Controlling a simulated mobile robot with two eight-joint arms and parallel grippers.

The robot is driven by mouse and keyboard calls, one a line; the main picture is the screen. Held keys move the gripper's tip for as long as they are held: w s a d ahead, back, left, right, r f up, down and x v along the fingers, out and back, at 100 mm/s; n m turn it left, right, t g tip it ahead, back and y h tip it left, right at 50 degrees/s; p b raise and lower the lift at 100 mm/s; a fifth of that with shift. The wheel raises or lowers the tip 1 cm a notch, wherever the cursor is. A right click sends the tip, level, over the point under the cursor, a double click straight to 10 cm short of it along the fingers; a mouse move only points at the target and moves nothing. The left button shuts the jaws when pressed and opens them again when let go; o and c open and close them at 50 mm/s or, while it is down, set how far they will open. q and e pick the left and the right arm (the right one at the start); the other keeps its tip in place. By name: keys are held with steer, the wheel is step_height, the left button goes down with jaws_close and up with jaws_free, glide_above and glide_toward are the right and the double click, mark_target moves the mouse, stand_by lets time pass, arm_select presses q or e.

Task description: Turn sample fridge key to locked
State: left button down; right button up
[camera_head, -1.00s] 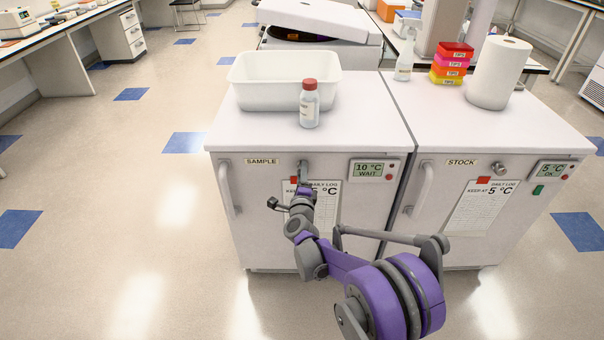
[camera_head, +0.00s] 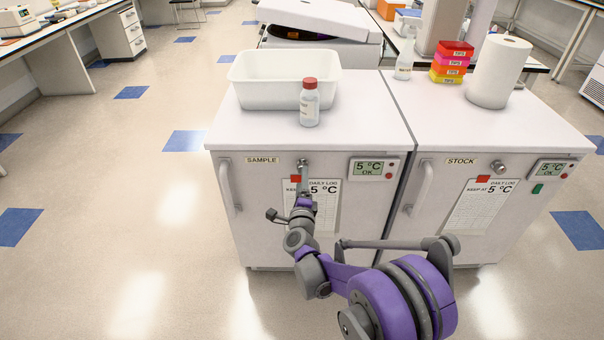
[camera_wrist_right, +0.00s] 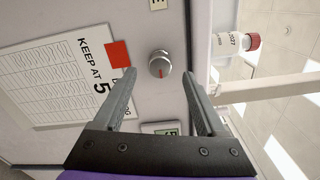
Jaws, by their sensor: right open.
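The sample fridge (camera_head: 262,225) stands at the left, its door shut. Its key (camera_head: 303,166), a round metal knob, sits at the top of the door beside the SAMPLE label. In the right wrist view the key (camera_wrist_right: 159,66) shows a red mark pointing toward the display side. The display (camera_head: 372,169) reads 5 °C and OK. My right gripper (camera_head: 303,186) is in front of the door, just below the key. In the right wrist view, its open fingers (camera_wrist_right: 159,76) are on either side of the key in the picture, seemingly short of it. My left gripper is out of view.
The stock fridge (camera_head: 470,225) adjoins on the right. A white tub (camera_head: 270,88) and a red-capped bottle (camera_head: 310,105) stand on the sample fridge. A paper log (camera_head: 325,210) and a red tag (camera_wrist_right: 119,54) are on the door near my fingers. The door handle (camera_head: 226,190) juts out at left.

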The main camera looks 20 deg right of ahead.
steer(key=v, duration=0.6)
steer(key=shift+s+r, duration=0.1)
